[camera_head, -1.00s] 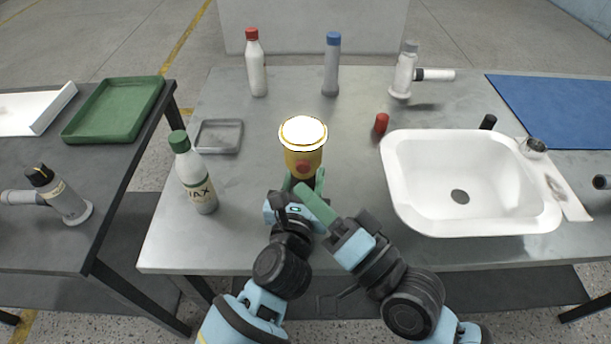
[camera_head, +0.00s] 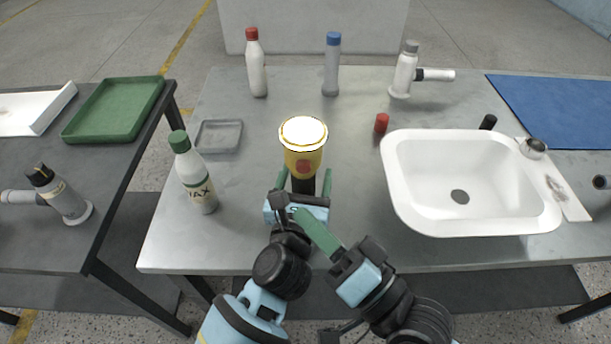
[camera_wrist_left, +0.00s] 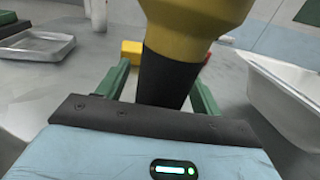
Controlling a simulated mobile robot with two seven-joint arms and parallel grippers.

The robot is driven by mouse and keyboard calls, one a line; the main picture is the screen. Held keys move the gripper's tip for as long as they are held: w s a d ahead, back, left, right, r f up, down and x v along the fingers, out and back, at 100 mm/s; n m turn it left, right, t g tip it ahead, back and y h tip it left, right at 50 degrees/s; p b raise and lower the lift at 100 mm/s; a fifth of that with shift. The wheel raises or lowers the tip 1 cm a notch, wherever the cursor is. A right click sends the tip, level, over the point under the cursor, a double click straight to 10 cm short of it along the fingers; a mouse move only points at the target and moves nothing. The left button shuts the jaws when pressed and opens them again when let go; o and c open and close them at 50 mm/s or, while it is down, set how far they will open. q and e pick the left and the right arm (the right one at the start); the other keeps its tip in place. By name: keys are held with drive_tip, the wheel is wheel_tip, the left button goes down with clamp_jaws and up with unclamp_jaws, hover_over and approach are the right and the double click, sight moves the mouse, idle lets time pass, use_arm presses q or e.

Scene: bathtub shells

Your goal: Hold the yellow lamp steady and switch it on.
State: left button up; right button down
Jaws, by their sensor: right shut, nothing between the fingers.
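The yellow lamp (camera_head: 304,160) stands upright on the metal table. It has a bright white top, a red button (camera_head: 303,168) on the side facing me and a black lower part (camera_wrist_left: 167,78). My left gripper (camera_head: 305,185) is open, with one green finger on each side of the black part. In the left wrist view the left gripper (camera_wrist_left: 160,92) shows a gap between its left finger and the lamp. My right gripper (camera_head: 304,216) is shut and empty, its tips below the lamp in the picture, apart from the button, overlapping the left gripper's body in view.
A white sink (camera_head: 405,205) is right of the lamp. A green-capped bottle (camera_head: 196,180) and a grey tray (camera_head: 218,136) are left. Red-capped (camera_head: 256,75) and blue-capped (camera_head: 331,70) bottles and a white tap-like part (camera_head: 403,75) stand behind. A red cap (camera_head: 381,122) lies near the sink.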

use_arm(q)
drive_tip(key=shift+s+a, duration=0.25)
drive_tip(key=shift+s, duration=1)
drive_tip(key=shift+s+a, duration=0.25)
drive_tip(key=shift+s, duration=1)
drive_tip(key=shift+s+a, duration=0.25)
drive_tip(key=shift+s, duration=1)
